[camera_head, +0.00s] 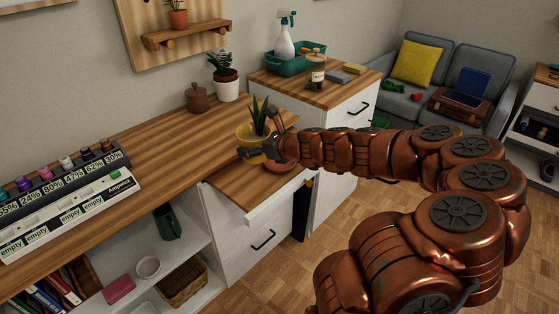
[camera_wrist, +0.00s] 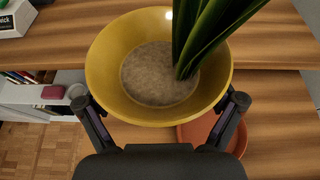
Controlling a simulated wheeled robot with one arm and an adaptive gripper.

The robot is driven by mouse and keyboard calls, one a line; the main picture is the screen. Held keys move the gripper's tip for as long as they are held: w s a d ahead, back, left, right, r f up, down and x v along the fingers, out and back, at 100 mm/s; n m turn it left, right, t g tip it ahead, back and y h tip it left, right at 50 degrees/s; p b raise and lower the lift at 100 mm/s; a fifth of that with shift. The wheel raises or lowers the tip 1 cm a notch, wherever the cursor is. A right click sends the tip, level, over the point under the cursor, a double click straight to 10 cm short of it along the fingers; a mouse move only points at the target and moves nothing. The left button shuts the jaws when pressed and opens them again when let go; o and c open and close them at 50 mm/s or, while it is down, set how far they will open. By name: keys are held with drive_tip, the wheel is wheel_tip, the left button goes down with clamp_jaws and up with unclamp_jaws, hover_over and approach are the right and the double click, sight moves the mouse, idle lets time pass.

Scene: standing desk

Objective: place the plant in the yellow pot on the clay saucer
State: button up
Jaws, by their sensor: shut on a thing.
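The yellow pot (camera_head: 252,143) holds a spiky green plant (camera_head: 261,116). In the wrist view the pot (camera_wrist: 105,66) fills the upper middle, with grey soil inside and the leaves (camera_wrist: 205,32) rising at its right. My gripper (camera_wrist: 162,105) is shut on the pot, one finger on each side. The clay saucer (camera_wrist: 233,143) shows below the pot at the right, partly hidden by the pot and my right finger. In the head view the saucer (camera_head: 279,167) shows just below my gripper (camera_head: 268,150), on the lower wooden surface. The pot appears to be above the saucer and off to its left.
A white pot with a succulent (camera_head: 227,84) and a brown lidded jar (camera_head: 197,98) stand on the upper desk behind. A marker rack (camera_head: 65,190) stands at the left. A cabinet with a green caddy (camera_head: 290,65) and a jar (camera_head: 316,75) is beyond.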

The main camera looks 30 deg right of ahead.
drive_tip(key=s+d, duration=0.1)
drive_tip(key=s, duration=0.1)
drive_tip(key=s+d+n+y, duration=0.1)
drive_tip(key=s, duration=0.1)
drive_tip(key=s+d+n+g+y, duration=0.1)
drive_tip(key=s, duration=0.2)
drive_tip(key=shift+d+f, duration=0.25)
drive_tip(key=shift+d, duration=0.05)
drive_tip(key=s+d+n+g+y, duration=0.1)
drive_tip(key=s+d+n+y, duration=0.1)
drive_tip(key=s, duration=0.7)
hover_over(271, 165)
drive_tip(key=d, duration=0.3)
drive_tip(key=shift+s+a+f, duration=0.1)
drive_tip(key=shift+s+f, duration=0.25)
drive_tip(key=shift+s, duration=0.05)
drive_tip(key=shift+f, duration=1.75)
drive_tip(key=o, duration=1.4)
drive_tip(key=shift+f, duration=0.15)
